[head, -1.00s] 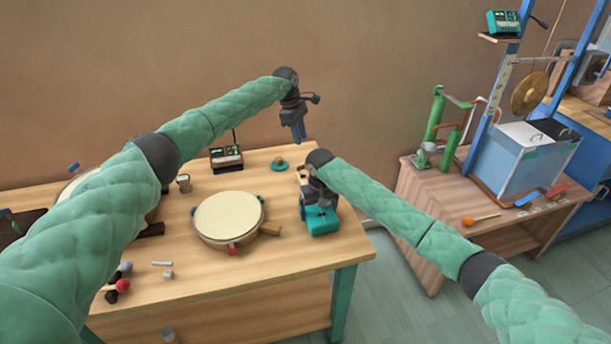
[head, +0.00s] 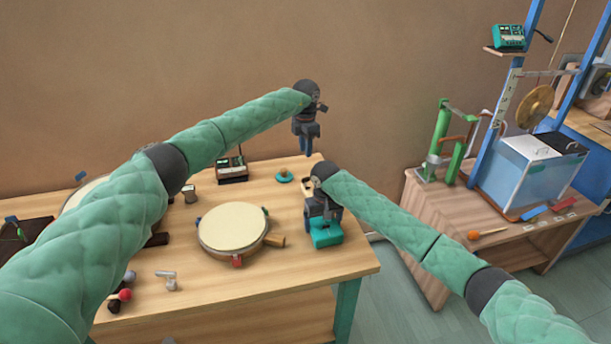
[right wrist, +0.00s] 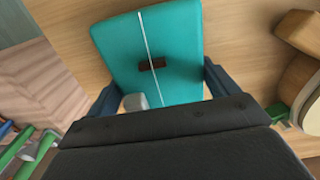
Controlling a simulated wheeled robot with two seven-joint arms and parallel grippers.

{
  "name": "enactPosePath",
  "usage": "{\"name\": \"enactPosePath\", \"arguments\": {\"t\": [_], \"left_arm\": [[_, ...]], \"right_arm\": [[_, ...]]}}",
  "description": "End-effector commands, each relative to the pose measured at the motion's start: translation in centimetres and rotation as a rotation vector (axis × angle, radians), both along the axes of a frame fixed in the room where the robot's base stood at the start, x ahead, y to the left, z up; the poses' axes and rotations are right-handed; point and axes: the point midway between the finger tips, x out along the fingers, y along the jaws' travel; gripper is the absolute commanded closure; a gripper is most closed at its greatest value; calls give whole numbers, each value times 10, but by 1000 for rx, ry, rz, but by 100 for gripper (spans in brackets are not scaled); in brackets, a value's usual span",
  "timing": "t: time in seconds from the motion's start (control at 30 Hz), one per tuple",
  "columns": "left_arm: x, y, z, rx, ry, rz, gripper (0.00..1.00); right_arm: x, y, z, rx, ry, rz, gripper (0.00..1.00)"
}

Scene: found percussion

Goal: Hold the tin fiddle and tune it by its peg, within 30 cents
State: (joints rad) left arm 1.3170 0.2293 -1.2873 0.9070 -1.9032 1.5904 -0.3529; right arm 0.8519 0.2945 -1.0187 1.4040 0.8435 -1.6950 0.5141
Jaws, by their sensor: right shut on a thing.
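The tin fiddle is a teal box (head: 326,234) at the right end of the wooden table, with a pale string along its face and a small dark bridge in the right wrist view (right wrist: 160,30). My right gripper (head: 322,208) is shut on the fiddle, its fingers on either side of the teal body. A piece of wooden neck (head: 307,187) shows behind my right wrist; the peg cannot be made out clearly. My left gripper (head: 306,147) points down above the table's back edge, beyond and higher than the fiddle, apart from it; its jaw opening is unclear.
A round drum (head: 232,226) lies left of the fiddle. Small beaters (head: 122,294) lie front left. A second table (head: 440,212) stands right, past a gap.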

Motion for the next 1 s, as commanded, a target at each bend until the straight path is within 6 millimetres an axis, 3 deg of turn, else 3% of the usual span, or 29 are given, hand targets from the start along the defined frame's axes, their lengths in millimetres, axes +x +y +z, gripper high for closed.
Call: {"name": "enactPosePath", "arguments": {"t": [0.17,0.7,1.0], "left_arm": [[0,0,-14,0,1,11,72],[-1,0,-101,-1,2,10,72],[0,0,-119,-1,-1,8,72]], "right_arm": [[0,0,0,0,0,0,45],[0,0,0,0,0,0,45],[0,0,0,0,0,0,45]]}}
